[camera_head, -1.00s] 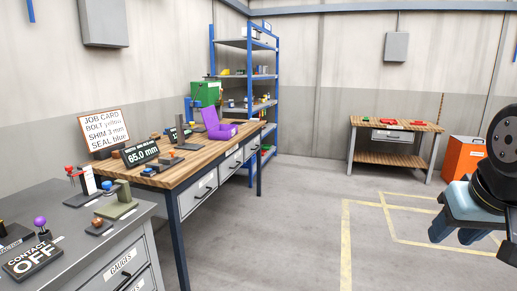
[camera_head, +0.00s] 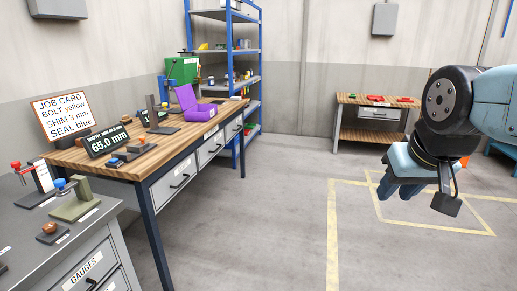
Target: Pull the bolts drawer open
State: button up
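The wooden workbench (camera_head: 150,157) on the left has a row of three grey drawers along its front: a near drawer (camera_head: 163,191), a middle drawer (camera_head: 207,152) and a far drawer (camera_head: 233,129). All three look shut, each with a dark handle. Their small white labels are too small to read, so I cannot tell which is the bolts drawer. My gripper (camera_head: 400,188), with pale blue fingers, is at the right over open floor, well apart from the drawers. It points down and left, and the gap between its fingers is not clear.
A grey cabinet (camera_head: 92,243) at lower left has a drawer labelled GAUGES. A purple open bin (camera_head: 203,112) stands on the workbench. A blue shelf rack (camera_head: 262,75) and a smaller bench (camera_head: 345,117) stand behind. The floor between is clear, with yellow lines.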

aim_at(233, 127)
jog(key=u, duration=0.25)
jog(key=i, duration=1.2)
jog(key=u, duration=0.5)
jog(key=i, duration=2.65)
jog(key=z, duration=0.3)
jog(key=i, duration=1.3)
jog(key=z, duration=0.25)
